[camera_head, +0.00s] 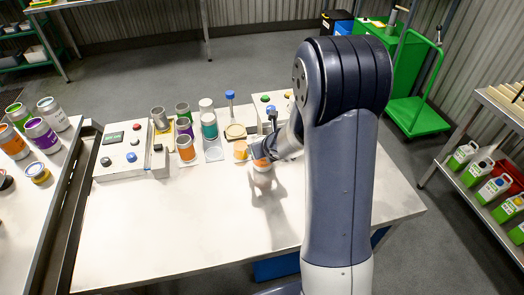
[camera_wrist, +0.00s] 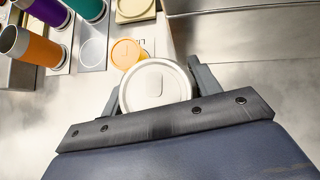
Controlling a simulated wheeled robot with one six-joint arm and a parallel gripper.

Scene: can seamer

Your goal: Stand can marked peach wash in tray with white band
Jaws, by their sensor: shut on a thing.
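My gripper (camera_head: 264,157) is shut on a can (camera_head: 262,166) over the front right part of the white table. In the wrist view a round pale lid or can top (camera_wrist: 155,86) sits between the two fingers of my gripper (camera_wrist: 157,80). The side of the can is mostly hidden there, and I cannot read its marking. In the head view its side looks orange and pale. I cannot tell whether it touches the table. I cannot make out a tray with a white band.
Orange (camera_head: 186,150), purple and teal (camera_head: 209,127) cans stand to the left, near a control box (camera_head: 131,149). Another box (camera_head: 272,104) is behind. The table's front (camera_head: 190,235) is clear. A side table holds more cans.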

